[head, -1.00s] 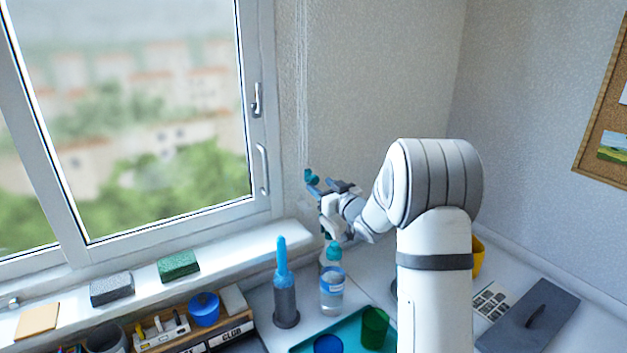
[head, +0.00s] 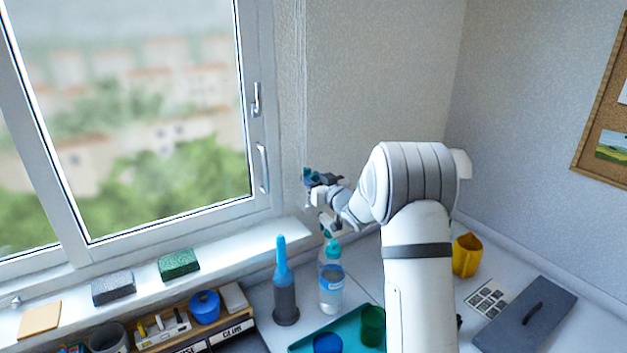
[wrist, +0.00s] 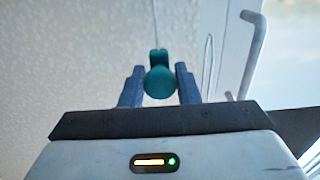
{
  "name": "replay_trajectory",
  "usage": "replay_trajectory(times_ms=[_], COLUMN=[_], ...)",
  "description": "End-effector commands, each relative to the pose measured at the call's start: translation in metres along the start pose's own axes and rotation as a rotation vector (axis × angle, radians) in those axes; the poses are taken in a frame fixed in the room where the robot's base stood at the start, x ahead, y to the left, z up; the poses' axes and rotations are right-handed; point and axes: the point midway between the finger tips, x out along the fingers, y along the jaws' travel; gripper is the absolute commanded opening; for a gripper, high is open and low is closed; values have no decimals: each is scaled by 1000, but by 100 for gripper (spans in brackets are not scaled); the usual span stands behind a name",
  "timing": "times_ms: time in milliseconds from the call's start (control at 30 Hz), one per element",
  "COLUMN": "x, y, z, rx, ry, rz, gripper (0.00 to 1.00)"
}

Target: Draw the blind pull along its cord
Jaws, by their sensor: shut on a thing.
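The teal blind pull (wrist: 160,80) hangs on a thin pale cord (wrist: 154,22) that runs up out of the wrist view. My gripper (wrist: 160,84) has a dark finger on each side of the pull and is shut on it. In the head view my gripper (head: 311,181) is beside the window frame's right edge, near the wall corner. A bit of the teal pull (head: 307,172) shows at its fingertips there. The cord's upper part runs faintly along the wall edge in the head view.
A window handle (wrist: 252,50) stands to the right of the gripper. Below are a spray bottle (head: 331,285), a blue-topped grey bottle (head: 285,290) and a teal tray (head: 350,325). A yellow cup (head: 466,255) stands behind my arm.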

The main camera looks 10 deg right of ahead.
Motion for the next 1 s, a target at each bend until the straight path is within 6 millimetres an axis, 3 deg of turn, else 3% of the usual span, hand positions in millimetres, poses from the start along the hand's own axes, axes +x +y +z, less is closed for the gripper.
replay_trajectory(times_ms=[233,567,767,1000], x=[0,0,0,0], y=[0,0,0,1], z=[0,-8,-47,-120], rx=[0,-1,-4,-4], ry=[0,1,7,11], rz=[0,0,1,1], gripper=[0,0,0,0])
